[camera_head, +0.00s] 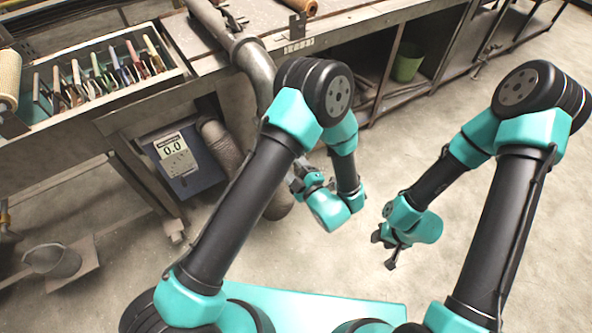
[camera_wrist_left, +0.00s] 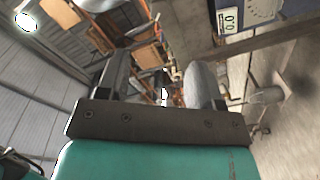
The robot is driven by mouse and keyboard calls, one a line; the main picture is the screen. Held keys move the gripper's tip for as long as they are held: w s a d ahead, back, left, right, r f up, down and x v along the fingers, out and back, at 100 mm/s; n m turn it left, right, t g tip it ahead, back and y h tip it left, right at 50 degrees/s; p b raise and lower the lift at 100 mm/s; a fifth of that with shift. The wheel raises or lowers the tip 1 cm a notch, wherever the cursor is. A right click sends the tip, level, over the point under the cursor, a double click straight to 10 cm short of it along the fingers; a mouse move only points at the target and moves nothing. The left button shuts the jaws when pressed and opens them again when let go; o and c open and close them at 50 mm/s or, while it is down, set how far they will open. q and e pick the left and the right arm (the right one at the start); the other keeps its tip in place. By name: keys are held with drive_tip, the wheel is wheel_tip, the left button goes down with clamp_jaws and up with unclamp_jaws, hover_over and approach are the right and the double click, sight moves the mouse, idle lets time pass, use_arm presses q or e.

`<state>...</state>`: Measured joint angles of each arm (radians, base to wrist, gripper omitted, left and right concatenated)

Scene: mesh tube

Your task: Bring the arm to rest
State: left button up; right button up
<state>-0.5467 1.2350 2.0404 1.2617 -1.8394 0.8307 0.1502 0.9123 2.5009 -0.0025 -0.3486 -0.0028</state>
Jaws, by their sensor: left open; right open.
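My left arm comes in from the left in the head view and bends down at its elbow. My left gripper (camera_head: 299,179) hangs in front of the bench, partly hidden behind my own arm. In the left wrist view its two fingers (camera_wrist_left: 160,88) stand apart with nothing between them. My right gripper (camera_head: 385,251) hangs over the bare floor, its fingers apart and empty. Neither gripper touches anything that I can see.
A workbench (camera_head: 195,45) runs along the back, with a tray (camera_head: 178,72) of several tools at left. A grey pipe (camera_head: 258,65) drops from it. A blue scale box (camera_head: 200,172) reads 0.0. A green bucket (camera_head: 407,63) sits on a shelf. Floor (camera_head: 335,265) is clear between my arms.

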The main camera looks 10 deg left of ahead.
use_arm(q)
drive_tip(key=shift+s+d, duration=0.2)
drive_tip(key=shift+s, duration=0.1)
drive_tip(key=w+a+f+m+g+h, duration=0.2)
drive_tip(key=a+f+m+g+h, duration=0.3)
drive_tip(key=a+f+m+h, duration=0.45)
drive_tip(key=s+a+f+m+g+h, duration=0.2)
drive_tip(key=s+a+m+g+h, duration=0.1)
drive_tip(key=s, duration=0.4)
drive_tip(key=s+a+f+m+g+h, duration=0.2)
drive_tip(key=s+a+m+g+h, duration=0.1)
drive_tip(key=s, duration=0.5)
drive_tip(key=shift+f+m+g, duration=0.4)
drive_tip(key=shift+m+g, duration=0.5)
drive_tip(key=shift+m, duration=0.05)
